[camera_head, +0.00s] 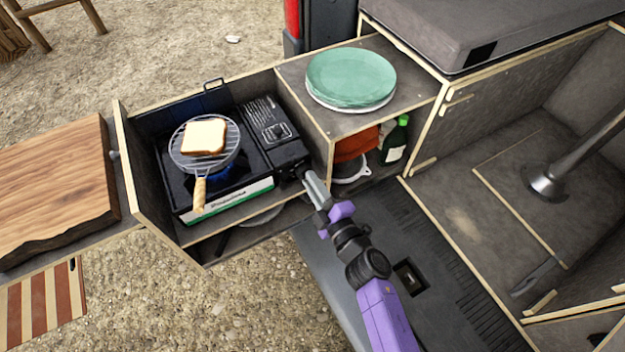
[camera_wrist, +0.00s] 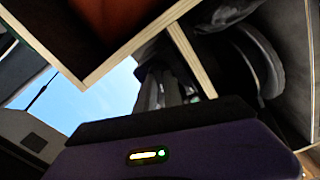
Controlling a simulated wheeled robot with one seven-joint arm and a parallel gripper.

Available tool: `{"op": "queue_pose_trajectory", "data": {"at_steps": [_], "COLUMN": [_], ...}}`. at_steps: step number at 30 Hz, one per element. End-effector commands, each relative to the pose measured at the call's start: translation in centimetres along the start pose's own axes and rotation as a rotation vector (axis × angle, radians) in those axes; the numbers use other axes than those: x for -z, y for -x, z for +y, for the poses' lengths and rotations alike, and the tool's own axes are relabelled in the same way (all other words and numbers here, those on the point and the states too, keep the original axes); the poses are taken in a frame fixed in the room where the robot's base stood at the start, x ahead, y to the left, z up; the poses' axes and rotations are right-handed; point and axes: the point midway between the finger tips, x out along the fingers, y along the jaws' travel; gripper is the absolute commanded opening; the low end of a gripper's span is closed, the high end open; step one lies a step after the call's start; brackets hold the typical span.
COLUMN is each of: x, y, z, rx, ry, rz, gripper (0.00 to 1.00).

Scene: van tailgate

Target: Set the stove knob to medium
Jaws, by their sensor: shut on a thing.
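The camping stove (camera_head: 235,203) sits in the pull-out box, with a blue flame (camera_head: 228,173) showing under the round wire grill. A slice of bread (camera_head: 204,136) lies on the grill (camera_head: 180,152), whose wooden handle points toward me. My gripper (camera_head: 303,174) is at the right end of the stove's front, shut on the stove knob. The jaws cover the knob in the head view, so its setting cannot be read. In the wrist view, my gripper's dark fingers (camera_wrist: 165,88) are seen, but the knob cannot be made out.
Right of the stove, a cabinet (camera_head: 290,85) carries green plates (camera_head: 350,77). Its open shelf holds an orange-red item (camera_head: 355,145), a pan and a green bottle (camera_head: 396,140) close to my gripper. A wooden board (camera_head: 55,190) lies at left. The shelf below the stove holds dark cookware.

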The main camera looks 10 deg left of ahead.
Motion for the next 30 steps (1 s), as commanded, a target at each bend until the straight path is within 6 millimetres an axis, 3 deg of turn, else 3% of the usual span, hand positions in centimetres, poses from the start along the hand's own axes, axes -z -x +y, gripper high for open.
{"op": "queue_pose_trajectory", "data": {"at_steps": [17,18,21,30], "x": [-0.15,-0.15,-0.13,-0.05], "y": [0.06,0.06,0.05,0.08], "z": [-0.08,-0.08,-0.07,-0.03], "rx": [0.001,0.001,0.001,0.0], "ry": [-0.034,-0.033,-0.033,-0.033], "rz": [-0.003,-0.003,-0.003,-0.001], "gripper": [0.0,0.16,0.34,0.34]}}
